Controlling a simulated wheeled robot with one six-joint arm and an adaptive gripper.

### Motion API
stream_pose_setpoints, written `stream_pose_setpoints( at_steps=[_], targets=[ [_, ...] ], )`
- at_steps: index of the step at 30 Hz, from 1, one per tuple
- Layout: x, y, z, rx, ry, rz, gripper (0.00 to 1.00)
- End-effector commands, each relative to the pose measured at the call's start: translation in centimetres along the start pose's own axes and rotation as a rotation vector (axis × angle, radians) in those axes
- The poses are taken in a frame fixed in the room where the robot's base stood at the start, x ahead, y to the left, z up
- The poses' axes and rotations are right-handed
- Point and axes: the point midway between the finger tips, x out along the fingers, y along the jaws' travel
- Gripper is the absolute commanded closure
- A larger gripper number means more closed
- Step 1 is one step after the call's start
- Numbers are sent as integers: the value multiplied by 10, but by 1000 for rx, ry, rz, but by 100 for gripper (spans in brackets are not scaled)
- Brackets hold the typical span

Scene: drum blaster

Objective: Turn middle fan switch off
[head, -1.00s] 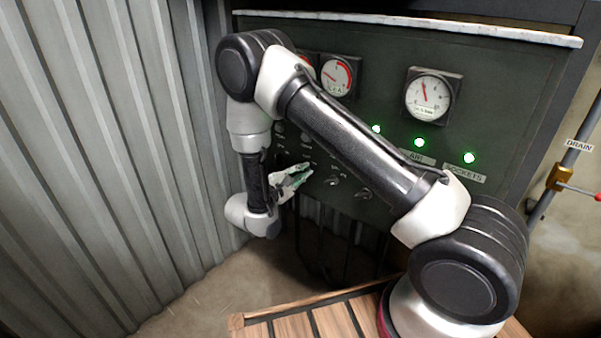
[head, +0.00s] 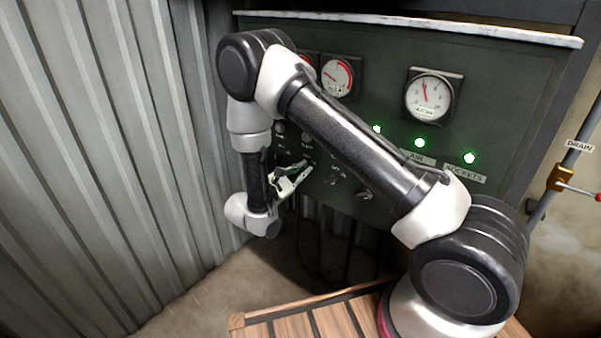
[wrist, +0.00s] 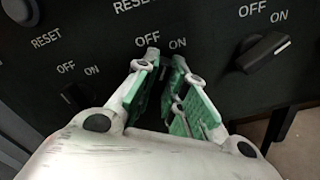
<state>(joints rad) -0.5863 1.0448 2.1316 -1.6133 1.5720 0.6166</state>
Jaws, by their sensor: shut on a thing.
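The dark control panel (head: 500,95) carries a row of rotary switches, each with OFF and ON labels. My gripper (head: 308,168) is at the panel's lower left, and it also shows in the wrist view (wrist: 166,62). Its green-padded fingers are shut on the switch under the central OFF/ON labels in the wrist view. That switch is mostly hidden between the fingers, so its position cannot be read. To its right, another switch (wrist: 264,52) has its handle slanted up to the right, towards ON. To its left, a switch (wrist: 73,95) is partly hidden by my gripper.
Reset buttons sit above the switches, one (wrist: 20,10) at upper left. Gauges (head: 428,95) and lit green lamps (head: 420,142) are higher on the panel. A corrugated metal wall (head: 110,150) stands close to the left of my arm. A drain valve (head: 563,178) is at right.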

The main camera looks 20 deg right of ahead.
Motion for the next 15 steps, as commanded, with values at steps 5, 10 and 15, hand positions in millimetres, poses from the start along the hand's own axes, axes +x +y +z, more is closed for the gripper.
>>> stream_pose_setpoints(
  at_steps=[5, 10, 15],
  targets=[
    [1, 0, 0, -163, -2, -2, 100],
    [1, 1, 0, -309, -2, -2, 100],
    [1, 2, 0, -430, -2, -3, 100]
  ],
)
